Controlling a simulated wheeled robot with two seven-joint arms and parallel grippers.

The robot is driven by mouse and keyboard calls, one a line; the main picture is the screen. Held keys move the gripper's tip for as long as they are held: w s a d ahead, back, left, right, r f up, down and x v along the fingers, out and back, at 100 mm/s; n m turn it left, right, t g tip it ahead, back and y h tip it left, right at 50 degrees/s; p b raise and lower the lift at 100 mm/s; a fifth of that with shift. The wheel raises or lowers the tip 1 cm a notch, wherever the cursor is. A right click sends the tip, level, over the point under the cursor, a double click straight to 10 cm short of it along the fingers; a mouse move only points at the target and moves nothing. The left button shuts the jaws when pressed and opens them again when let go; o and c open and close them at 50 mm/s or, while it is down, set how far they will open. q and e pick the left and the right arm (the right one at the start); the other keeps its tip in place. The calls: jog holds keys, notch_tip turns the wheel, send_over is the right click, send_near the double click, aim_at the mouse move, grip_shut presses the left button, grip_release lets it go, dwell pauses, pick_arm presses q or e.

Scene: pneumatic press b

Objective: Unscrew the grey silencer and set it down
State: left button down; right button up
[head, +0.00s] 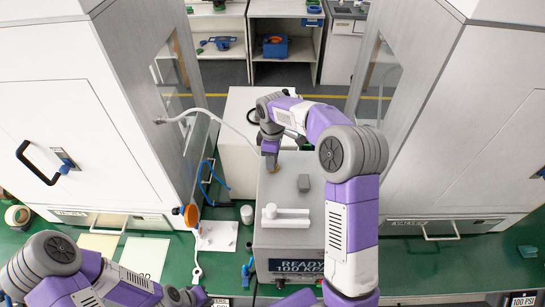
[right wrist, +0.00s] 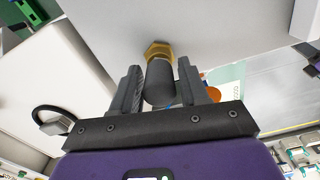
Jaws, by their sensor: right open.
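In the right wrist view the grey silencer (right wrist: 160,84) is a dark cylinder on a brass hex fitting (right wrist: 158,49) on the pale press surface. My right gripper (right wrist: 160,78) is open, with one finger on each side of the silencer. Whether the fingers touch it I cannot tell. In the head view my right gripper (head: 270,156) points down over the back left of the grey press box (head: 318,215); it hides most of the silencer there. My left gripper (head: 188,297) is low at the bottom left of the head view, its fingers too small to read.
White cabinets stand on both sides.

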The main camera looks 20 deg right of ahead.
jog(key=m, duration=0.7)
jog(key=c, duration=0.6)
jog(key=n, duration=0.6)
jog(key=shift+r, duration=0.15)
jog(key=shift+r+p, duration=1.9)
jog(key=shift+r, duration=0.25)
